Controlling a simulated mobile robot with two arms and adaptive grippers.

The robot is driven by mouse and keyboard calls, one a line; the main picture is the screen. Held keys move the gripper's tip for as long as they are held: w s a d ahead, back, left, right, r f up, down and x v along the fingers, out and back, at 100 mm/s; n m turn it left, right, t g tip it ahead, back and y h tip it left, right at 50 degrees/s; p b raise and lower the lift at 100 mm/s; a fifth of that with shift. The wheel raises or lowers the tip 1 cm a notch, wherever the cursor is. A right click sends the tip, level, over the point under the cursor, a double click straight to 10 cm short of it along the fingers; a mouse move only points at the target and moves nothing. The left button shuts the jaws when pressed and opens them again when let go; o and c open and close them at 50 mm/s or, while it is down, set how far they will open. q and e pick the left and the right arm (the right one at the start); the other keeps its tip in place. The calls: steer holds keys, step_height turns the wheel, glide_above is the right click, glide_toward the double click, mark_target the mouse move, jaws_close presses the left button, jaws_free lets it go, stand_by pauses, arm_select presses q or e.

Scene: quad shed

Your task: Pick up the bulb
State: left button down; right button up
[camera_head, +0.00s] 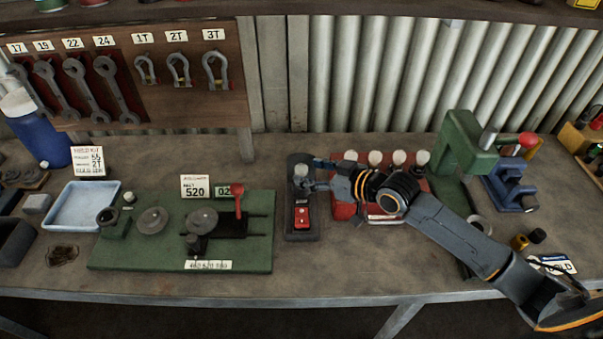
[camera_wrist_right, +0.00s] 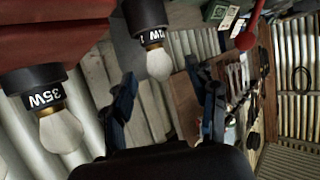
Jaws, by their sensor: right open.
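Several white bulbs stand in a row on the red rack (camera_head: 378,214), among them a bulb (camera_head: 375,157) near its middle. Another pale bulb (camera_head: 300,170) stands on the black and red unit to the left of the rack. My right gripper (camera_head: 318,176) is open, just right of that bulb. The right wrist view shows a bulb (camera_wrist_right: 158,65) with a dark, labelled base, lying between the open fingers in the picture; contact is not clear. A closer bulb marked 35W (camera_wrist_right: 62,130) is at left. My left gripper is out of view.
A green fixture board (camera_head: 110,264) with a red lever (camera_head: 237,192) lies left of the black unit (camera_head: 300,222). A green press (camera_head: 465,150) and blue vise (camera_head: 512,185) stand right. My right arm spans the bench's right side. The front middle is clear.

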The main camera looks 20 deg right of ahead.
steer(key=shift+x, duration=0.85)
steer(key=shift+d, duration=0.1)
steer(key=shift+c, duration=0.8)
jaws_close()
steer(key=shift+r, duration=0.1)
